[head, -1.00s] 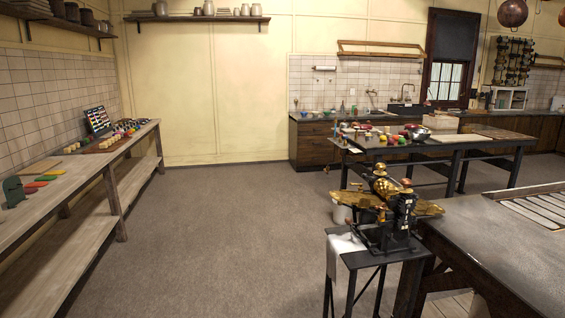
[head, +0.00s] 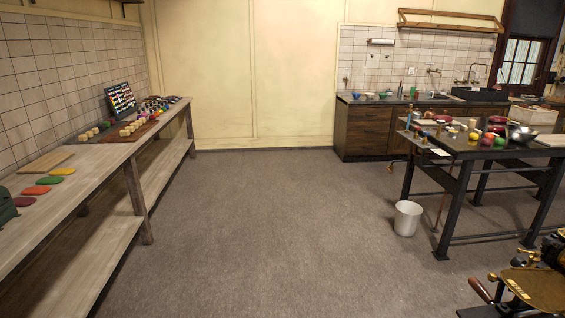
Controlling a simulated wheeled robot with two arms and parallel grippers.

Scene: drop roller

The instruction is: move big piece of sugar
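Neither of my grippers is in the head view. I cannot make out a big piece of sugar for certain. The brass and black roller machine (head: 535,288) shows at the lower right corner, partly cut off by the frame edge. A dark work table (head: 440,149) at the right holds coloured pieces, small containers and a metal bowl (head: 522,134). A long wooden bench (head: 75,192) along the left wall holds coloured flat pieces, a wooden board (head: 46,162), rows of small pale pieces on a brown board (head: 120,137), and a colour chart (head: 121,101).
A white bucket (head: 407,218) stands on the floor beside the dark table's legs. A wooden counter (head: 366,131) with sink taps runs along the back wall. The grey floor (head: 250,225) between the bench and the table is clear.

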